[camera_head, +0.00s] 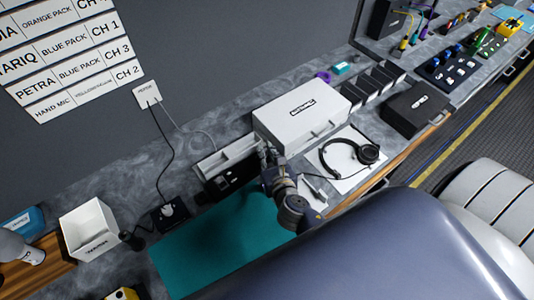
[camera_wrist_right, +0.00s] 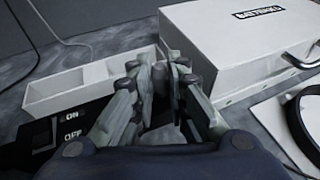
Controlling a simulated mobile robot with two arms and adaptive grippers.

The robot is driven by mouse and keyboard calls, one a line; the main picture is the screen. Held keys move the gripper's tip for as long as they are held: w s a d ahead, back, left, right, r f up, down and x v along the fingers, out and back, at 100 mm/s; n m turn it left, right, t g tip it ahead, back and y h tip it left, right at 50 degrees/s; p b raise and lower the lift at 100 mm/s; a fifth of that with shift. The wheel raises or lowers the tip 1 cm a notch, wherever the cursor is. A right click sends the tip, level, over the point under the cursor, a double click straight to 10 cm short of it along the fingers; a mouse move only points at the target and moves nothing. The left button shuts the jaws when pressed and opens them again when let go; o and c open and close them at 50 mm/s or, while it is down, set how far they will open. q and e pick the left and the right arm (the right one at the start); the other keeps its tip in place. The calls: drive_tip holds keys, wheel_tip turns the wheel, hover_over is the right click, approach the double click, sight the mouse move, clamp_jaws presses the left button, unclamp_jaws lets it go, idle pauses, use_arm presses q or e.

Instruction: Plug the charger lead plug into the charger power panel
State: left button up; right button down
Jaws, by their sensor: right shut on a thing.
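My right gripper (camera_head: 268,158) is between the white tray and the white batteries box, low over the bench. In the right wrist view its fingers (camera_wrist_right: 160,85) are closed together on a small dark thing, mostly hidden by them; it looks like the charger lead plug, but I cannot see its shape clearly. A black panel with ON and OFF marks (camera_wrist_right: 60,135) lies beside the fingers on the left; it also shows in the head view (camera_head: 230,180), partly behind the gripper. I take it as the charger power panel.
A white divided tray (camera_head: 227,157) stands behind the black panel. The batteries box (camera_head: 300,112) is close to the gripper's right. Headphones (camera_head: 350,155) lie right. A wall plate (camera_head: 147,95) has two cables hanging from it. The teal mat (camera_head: 210,250) is clear.

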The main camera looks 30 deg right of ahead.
drive_tip(key=shift+f+b, duration=0.9)
drive_tip(key=shift+f, duration=0.3)
drive_tip(key=c, duration=1.5)
unclamp_jaws()
drive_tip(key=shift+s+r, duration=0.1)
drive_tip(key=v, duration=1.1)
drive_tip(key=shift+s+r, duration=0.1)
drive_tip(key=shift+s, duration=0.25)
drive_tip(key=shift+a, duration=0.1)
